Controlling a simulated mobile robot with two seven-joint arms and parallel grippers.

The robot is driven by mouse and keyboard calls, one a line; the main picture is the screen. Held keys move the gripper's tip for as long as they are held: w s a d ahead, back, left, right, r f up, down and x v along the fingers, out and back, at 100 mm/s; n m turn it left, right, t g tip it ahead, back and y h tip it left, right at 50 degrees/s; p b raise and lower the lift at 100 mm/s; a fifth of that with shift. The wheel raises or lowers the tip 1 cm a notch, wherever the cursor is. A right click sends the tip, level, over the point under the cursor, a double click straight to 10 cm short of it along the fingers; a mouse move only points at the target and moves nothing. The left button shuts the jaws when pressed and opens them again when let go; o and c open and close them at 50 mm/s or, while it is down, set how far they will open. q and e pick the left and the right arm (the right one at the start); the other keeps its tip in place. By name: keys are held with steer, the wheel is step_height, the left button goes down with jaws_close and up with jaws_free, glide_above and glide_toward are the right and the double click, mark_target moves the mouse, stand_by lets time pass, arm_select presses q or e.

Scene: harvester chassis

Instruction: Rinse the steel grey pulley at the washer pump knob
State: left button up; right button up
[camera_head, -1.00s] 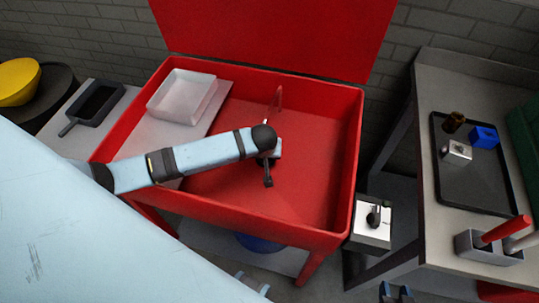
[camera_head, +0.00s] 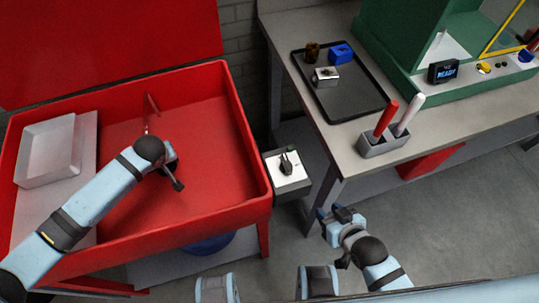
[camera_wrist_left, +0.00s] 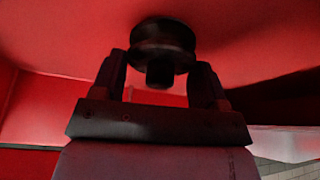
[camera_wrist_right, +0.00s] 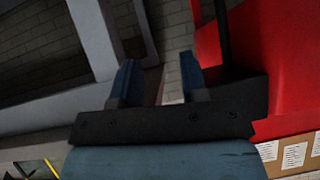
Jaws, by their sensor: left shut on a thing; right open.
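My left gripper (camera_head: 170,160) is low over the red washer basin (camera_head: 213,150). In the left wrist view it is shut on the pulley (camera_wrist_left: 163,38), a round, grooved part with a stub between the fingers. The pulley looks dark in shadow there, and my arm hides it in the head view. The washer pump knob (camera_head: 287,163) is a black knob on the white top of a grey box to the right of the basin. My right gripper (camera_head: 340,214) is open and empty, to the lower right of the knob and apart from it.
A thin spout (camera_head: 151,105) stands at the basin's back. A white tray (camera_head: 47,150) sits at the basin's left. On the workbench (camera_head: 290,35) to the right are a black tray (camera_head: 345,98) with small parts and a holder (camera_head: 384,145) with a red and a white handle.

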steer(key=w+a+r+g+y, duration=0.2)
steer(key=a+g, duration=0.1)
steer(key=a, duration=0.4)
step_height(320, 180, up, 21)
steer(key=g+h, duration=0.3)
steer(key=h, duration=0.2)
glide_above(288, 163)
steer(key=s, duration=0.4)
steer(key=x, duration=1)
steer(key=shift+w+d+r, duration=0.15)
steer(key=shift+w+d, duration=0.1)
steer(key=shift+d, duration=0.1)
steer(key=shift+c, duration=0.4)
steer(key=shift+s, duration=0.1)
jaws_close()
